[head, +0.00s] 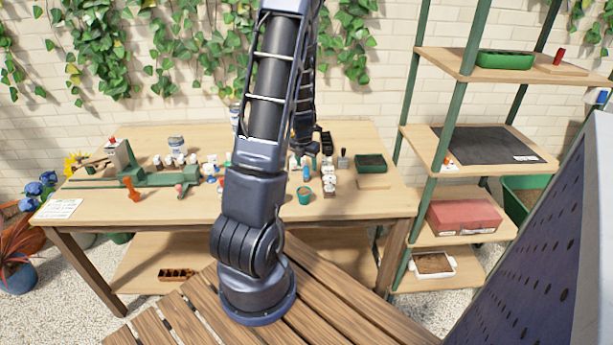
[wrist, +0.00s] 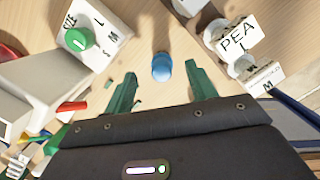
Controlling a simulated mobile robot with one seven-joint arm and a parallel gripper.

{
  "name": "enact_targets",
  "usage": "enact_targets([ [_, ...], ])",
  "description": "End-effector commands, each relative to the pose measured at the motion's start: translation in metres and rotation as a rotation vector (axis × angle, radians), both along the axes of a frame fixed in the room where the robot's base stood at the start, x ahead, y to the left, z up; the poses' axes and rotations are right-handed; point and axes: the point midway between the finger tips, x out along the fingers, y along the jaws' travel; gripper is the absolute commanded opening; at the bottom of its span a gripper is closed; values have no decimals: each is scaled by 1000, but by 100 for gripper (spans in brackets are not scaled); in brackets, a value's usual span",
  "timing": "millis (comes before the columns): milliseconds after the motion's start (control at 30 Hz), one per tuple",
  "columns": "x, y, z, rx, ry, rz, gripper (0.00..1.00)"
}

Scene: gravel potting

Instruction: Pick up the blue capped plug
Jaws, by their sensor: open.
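The blue capped plug (wrist: 162,67) shows in the wrist view as a round blue cap seen from above, on the wooden table top. My gripper (wrist: 160,80) is open, its two green fingers apart to the left and right of the cap. The cap lies between the fingertips or just beyond them; I cannot tell the height gap, and no contact shows. In the head view a small blue upright thing (head: 306,173) stands below my gripper and may be the same plug.
In the wrist view a white block with a green knob (wrist: 80,39) is at the left. White blocks marked PEA (wrist: 236,38) are close at the right. A teal pot (head: 305,197) and a dark green tray (head: 370,162) stand on the workbench (head: 345,207).

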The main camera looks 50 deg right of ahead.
Motion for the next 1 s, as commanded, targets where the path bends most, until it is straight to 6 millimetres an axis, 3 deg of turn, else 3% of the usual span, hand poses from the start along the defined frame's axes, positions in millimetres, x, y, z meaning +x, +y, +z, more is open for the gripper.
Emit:
enact_targets([
  [500, 0, -2, -49, 1, 1, 2, 56],
  [833, -1, -4, -53, -1, 1, 0, 56],
  [1000, -1, -4, -52, -1, 1, 0, 23],
])
